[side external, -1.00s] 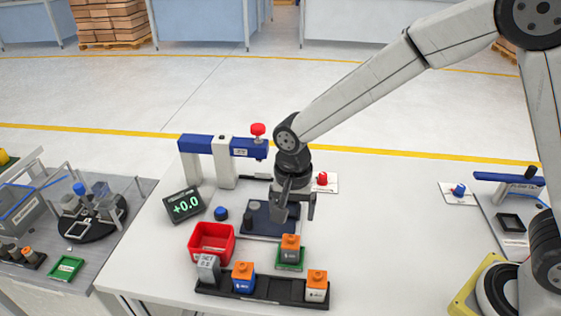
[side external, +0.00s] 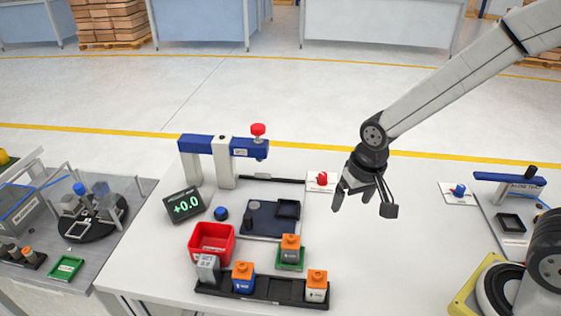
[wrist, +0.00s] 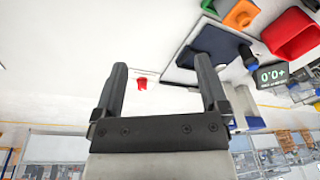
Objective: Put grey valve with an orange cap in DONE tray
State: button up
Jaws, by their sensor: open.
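An orange cap (wrist: 242,14) and a bit of green also show at the top of the wrist view. My gripper (side external: 364,208) is open and empty, in the air to the right of the valve and well apart from it. Its two spread fingers (wrist: 161,72) show in the wrist view with nothing between them.
A blue-white press (side external: 222,155) and red button (side external: 322,178) stand behind. The table's right middle is clear.

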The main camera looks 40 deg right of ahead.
jog(key=s+d+n, duration=0.3)
jog(key=s+d, duration=0.1)
jog(key=shift+s+d+f+t, duration=0.15)
jog(key=shift+s+f+t, duration=0.05)
jog(key=shift+s+t, duration=0.2)
dwell(0.9)
